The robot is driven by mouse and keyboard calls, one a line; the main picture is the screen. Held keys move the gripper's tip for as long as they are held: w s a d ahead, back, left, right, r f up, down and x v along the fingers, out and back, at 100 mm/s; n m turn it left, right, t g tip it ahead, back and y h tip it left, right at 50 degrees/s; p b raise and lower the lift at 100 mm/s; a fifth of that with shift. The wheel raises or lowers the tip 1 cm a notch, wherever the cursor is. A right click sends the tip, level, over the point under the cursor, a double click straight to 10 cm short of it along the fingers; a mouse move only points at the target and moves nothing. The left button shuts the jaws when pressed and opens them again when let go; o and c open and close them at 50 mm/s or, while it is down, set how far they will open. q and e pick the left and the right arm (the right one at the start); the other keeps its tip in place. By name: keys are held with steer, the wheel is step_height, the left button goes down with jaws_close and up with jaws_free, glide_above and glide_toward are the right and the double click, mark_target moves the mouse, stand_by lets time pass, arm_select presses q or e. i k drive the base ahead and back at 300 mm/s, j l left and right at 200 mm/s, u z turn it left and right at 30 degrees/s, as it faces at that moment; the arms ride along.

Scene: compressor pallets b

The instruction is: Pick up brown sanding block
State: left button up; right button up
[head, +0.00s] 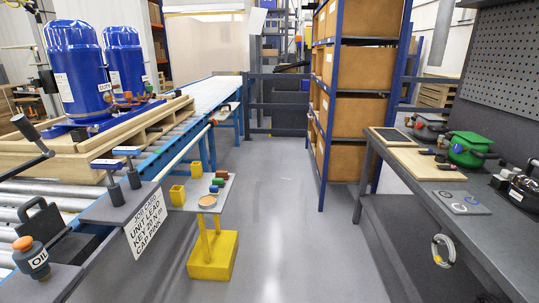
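A small brown or reddish-brown block (218,181), which looks like the sanding block, lies on a small grey stand top (225,192) left of the picture's middle. A round tan-topped item (207,202) sits at the stand's near edge. Neither of my grippers shows in the head view, and nothing covers the brown block.
The stand has a yellow post and base (213,256). Yellow cups (177,194) sit at its left. A roller conveyor (20,203) with blue compressors (75,70) runs along the left. A dark workbench (440,209) stands right. The grey floor (295,215) between is clear.

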mark_target(224, 174)
steer(key=i+z, duration=0.1)
steer(key=i, duration=0.8)
steer(key=i+j+z, duration=0.15)
steer(key=i, duration=0.7)
steer(key=i+u, duration=0.2)
steer(key=i, duration=0.2)
steer(key=i+l+u, duration=0.15)
steer(key=i, duration=0.25)
steer(key=i+l+u, duration=0.2)
steer(key=i, duration=0.2)
steer(key=i+u, duration=0.2)
steer(key=u, duration=0.2)
steer(key=i+l+u, duration=0.1)
steer(key=i+u, duration=0.25)
steer(key=i+l+u, duration=0.1)
steer(key=u, duration=0.3)
steer(key=i+l+u, duration=0.15)
steer(key=u, duration=0.2)
